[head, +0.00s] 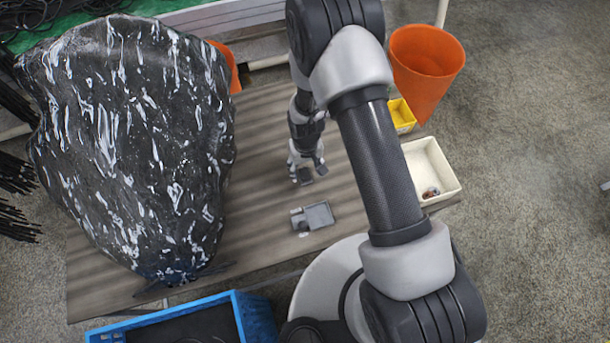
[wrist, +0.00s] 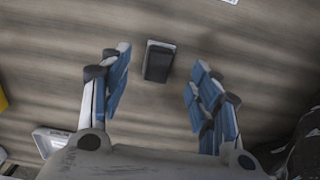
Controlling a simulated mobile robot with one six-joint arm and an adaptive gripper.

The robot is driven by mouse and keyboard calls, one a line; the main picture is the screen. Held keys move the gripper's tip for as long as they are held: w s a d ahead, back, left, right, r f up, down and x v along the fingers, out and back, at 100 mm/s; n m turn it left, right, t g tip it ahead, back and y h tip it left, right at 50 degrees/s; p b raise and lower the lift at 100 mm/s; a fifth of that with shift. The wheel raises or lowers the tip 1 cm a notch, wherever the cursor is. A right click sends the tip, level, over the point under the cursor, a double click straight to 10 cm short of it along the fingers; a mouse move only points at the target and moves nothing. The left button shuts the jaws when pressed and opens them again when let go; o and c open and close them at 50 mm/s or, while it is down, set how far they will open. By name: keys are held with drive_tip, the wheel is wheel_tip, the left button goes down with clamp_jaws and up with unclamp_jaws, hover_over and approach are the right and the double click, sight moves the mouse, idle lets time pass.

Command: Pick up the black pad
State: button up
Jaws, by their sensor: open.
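The black pad (wrist: 158,62) is a small dark block with a lighter grey edge, lying on the wooden table. In the wrist view it sits in the gap between the two spread finger sets of my gripper (wrist: 160,68), with clear space on both sides. In the head view my gripper (head: 306,168) points down over the table, and the pad (head: 305,176) shows as a small dark patch at the fingertips, partly hidden by them. My gripper is open and holds nothing. The exact height of the fingertips above the table is hard to tell.
A grey tray (head: 313,216) lies nearer on the table (head: 262,130). A large black, white-streaked bulky object (head: 135,140) stands left. A white bin (head: 432,172) with small items and a yellow bin (head: 402,116) stand right. A blue crate (head: 255,318) is in front.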

sight(305, 173)
drive_tip(key=f, duration=0.1)
drive_tip(key=f+b, duration=0.1)
drive_tip(key=f, duration=0.3)
drive_tip(key=shift+w+a+f, duration=0.1)
drive_tip(key=shift+w, duration=0.25)
drive_tip(key=c, duration=1.1)
drive_tip(key=shift+c, duration=0.2)
wheel_tip(305, 173, up, 20)
drive_tip(key=p, duration=0.3)
drive_tip(key=shift+p, duration=0.3)
